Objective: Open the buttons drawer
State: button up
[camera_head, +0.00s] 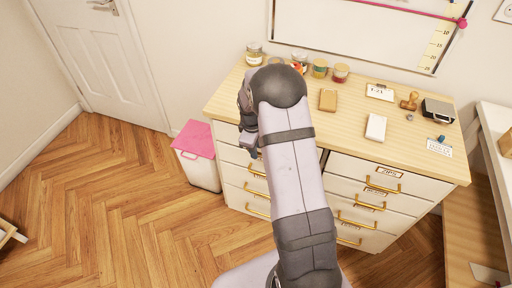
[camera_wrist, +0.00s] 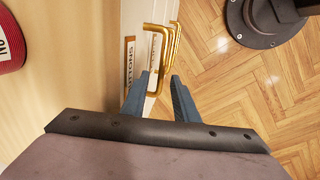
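The buttons drawer shows in the wrist view by its label (camera_wrist: 130,62), which reads "...TTONS" on a white front. Its gold bar handle (camera_wrist: 153,92) stands out from the front. My gripper (camera_wrist: 160,74) is open, with one blue-grey finger on each side of the near end of the handle; I cannot tell whether either finger touches it. In the head view my gripper (camera_head: 246,146) is at the upper left of the dresser (camera_head: 212,108), where my arm hides the drawer's handle. The drawer looks closed.
More gold handles (camera_wrist: 174,40) lie beyond in the wrist view. A zips drawer (camera_head: 385,173) is at the right. Jars (camera_head: 254,54), a stamp (camera_head: 409,101) and small boxes (camera_head: 376,127) stand on top. A pink-lidded bin (camera_head: 196,140) is left of the dresser. The floor in front is clear.

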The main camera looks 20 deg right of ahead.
jog(key=shift+f, duration=0.15)
grip_shut()
dwell(1.4)
